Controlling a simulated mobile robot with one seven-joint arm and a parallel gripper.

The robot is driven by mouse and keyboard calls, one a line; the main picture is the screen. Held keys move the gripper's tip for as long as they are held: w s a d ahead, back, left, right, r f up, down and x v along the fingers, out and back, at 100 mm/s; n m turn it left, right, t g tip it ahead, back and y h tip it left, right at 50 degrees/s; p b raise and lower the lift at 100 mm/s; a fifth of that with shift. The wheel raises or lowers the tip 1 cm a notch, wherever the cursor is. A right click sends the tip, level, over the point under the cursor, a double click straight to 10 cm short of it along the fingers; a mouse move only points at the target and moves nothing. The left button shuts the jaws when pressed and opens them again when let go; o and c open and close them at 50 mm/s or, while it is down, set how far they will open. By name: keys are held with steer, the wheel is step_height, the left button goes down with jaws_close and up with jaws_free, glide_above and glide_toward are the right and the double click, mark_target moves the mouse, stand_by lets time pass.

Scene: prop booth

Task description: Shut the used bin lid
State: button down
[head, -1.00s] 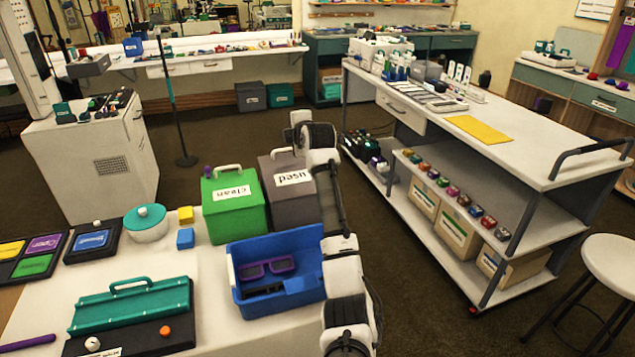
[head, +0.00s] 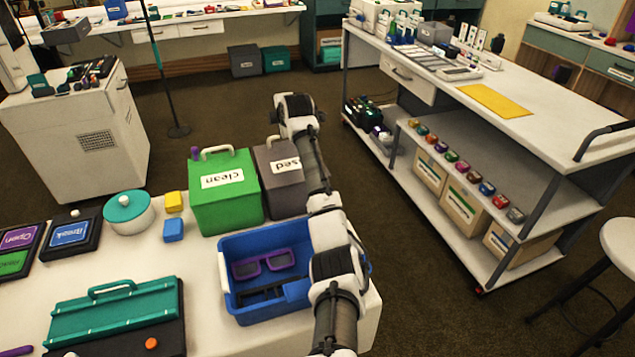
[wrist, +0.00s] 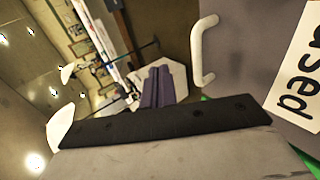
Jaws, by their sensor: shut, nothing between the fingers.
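The grey used bin (head: 285,202) stands at the back of the white table, touching or nearly touching the green clean bin. Its grey lid (head: 262,158) appears down on the bin, though my arm hides its right side and part of its label (head: 286,165). In the wrist view, the grey lid surface (wrist: 250,60) fills the upper right, with a white handle (wrist: 203,50) and the "used" label (wrist: 300,75). My gripper (wrist: 157,86) shows there as two purple fingers together, shut and empty, left of the handle.
The green clean bin (head: 227,205) stands left of the used bin. A blue tub (head: 232,305) holding purple glasses (head: 264,264) is in front, close to my arm. A white cart (head: 555,145) stands to the right. Dark floor lies open behind the bins.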

mark_target(282, 143)
steer(key=shift+w+a+f+b, duration=0.1)
steer(key=shift+w+f+b, duration=0.2)
steer(key=shift+f, duration=0.45)
steer(key=shift+w+a+f+b, duration=0.1)
steer(key=shift+w+f+b, duration=0.15)
steer(key=shift+f, duration=0.45)
steer(key=shift+r, duration=0.1)
